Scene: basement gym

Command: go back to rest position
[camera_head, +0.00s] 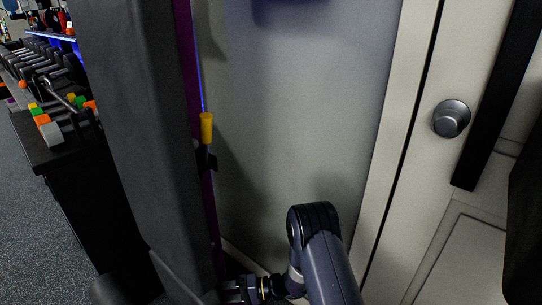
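My arm shows at the bottom middle, dark blue-grey, bent at a rounded joint and reaching down and to the left. My gripper (232,292) is at its end by the bottom edge, low in front of the pale wall panel and close to the foot of a tall dark padded upright (140,120). The gripper is small, dark and partly cut off by the frame edge. Its fingers do not show clearly, and I see no object in it. I cannot tell whether it touches the upright.
A purple post with a yellow-handled pin (206,128) stands behind the upright. A pale door with a round grey knob (451,118) is at right. At left, a black bench (40,150) bears coloured blocks (50,132), with dumbbells (45,65) behind. Speckled floor (35,230) is clear at lower left.

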